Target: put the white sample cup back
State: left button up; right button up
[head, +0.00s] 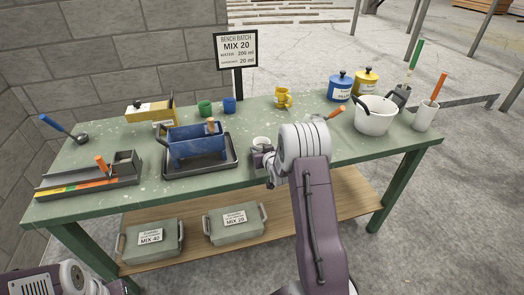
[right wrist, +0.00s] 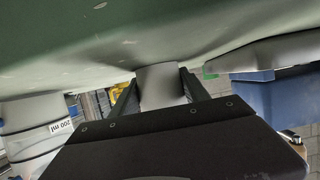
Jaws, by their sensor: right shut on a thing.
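The white sample cup (head: 262,141) stands upright at the front middle of the green bench, right of the blue mixer in its dark tray. My right gripper (head: 264,152) is shut on it, reaching over the front edge. In the right wrist view the cup (right wrist: 160,84) sits between the two fingers (right wrist: 155,92), close to the bench top. I cannot tell if it touches the bench. Only part of my left arm shows at the bottom left of the head view; its gripper is out of the picture.
The blue mixer (head: 196,141) stands left of the cup, in its tray (head: 215,163). A white bucket (head: 373,117) stands to the right. A white vessel marked 200 ml (right wrist: 35,130) shows in the wrist view.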

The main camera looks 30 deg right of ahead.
jog(key=shift+s+r, duration=0.1)
jog(key=o, duration=1.4)
jog(key=shift+o, duration=0.2)
jog(key=shift+r, duration=0.2)
jog(key=shift+s+a, duration=0.1)
jog(key=shift+s, duration=0.25)
jog(key=v, duration=1.1)
jog(key=shift+s, duration=0.15)
